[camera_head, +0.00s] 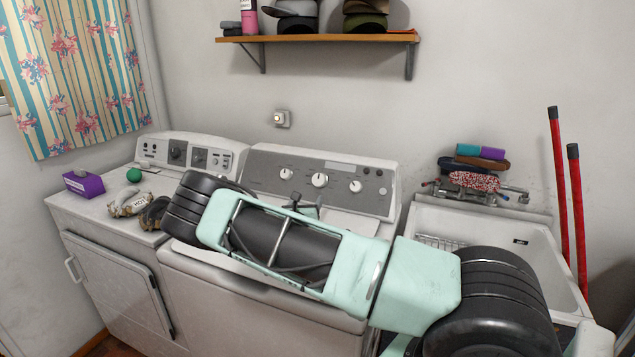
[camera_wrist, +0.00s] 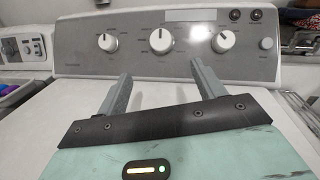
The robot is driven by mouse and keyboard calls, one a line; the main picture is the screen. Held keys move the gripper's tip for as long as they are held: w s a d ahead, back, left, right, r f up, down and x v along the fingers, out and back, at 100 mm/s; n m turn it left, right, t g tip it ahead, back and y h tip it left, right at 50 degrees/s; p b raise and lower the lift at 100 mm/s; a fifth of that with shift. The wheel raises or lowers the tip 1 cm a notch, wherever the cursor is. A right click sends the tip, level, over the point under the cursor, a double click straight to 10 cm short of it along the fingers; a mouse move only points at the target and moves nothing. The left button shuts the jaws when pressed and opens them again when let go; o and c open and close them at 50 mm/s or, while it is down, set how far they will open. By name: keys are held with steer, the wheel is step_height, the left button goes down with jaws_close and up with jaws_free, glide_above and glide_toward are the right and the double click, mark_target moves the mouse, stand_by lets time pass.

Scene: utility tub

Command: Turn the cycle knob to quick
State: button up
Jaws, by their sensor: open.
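Three white knobs sit in a row on the grey control panel (camera_wrist: 90,58) of the right-hand machine: a left knob (camera_wrist: 108,42), a larger middle knob (camera_wrist: 160,41) and a right knob (camera_wrist: 223,41). The head view also shows the middle knob (camera_head: 320,180). The labels are too small to read, so I cannot tell which one is the cycle knob. My gripper (camera_wrist: 160,72) is open and empty. Its two grey fingers point at the panel, one on each side of the middle knob in the wrist view, apart from it. My arm hides most of the gripper in the head view.
A second machine (camera_head: 110,205) stands left, with a purple box (camera_head: 83,183), green ball (camera_head: 133,175) and gloves on top. A sink (camera_head: 480,230) and red poles (camera_head: 578,220) are at right. A shelf (camera_head: 320,38) hangs above.

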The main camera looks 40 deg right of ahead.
mark_target(318, 180)
steer(key=p+x, duration=0.3)
steer(key=x, duration=1.2)
steer(key=shift+w+d, duration=0.1)
steer(key=shift+d, duration=0.3)
steer(key=c, duration=1)
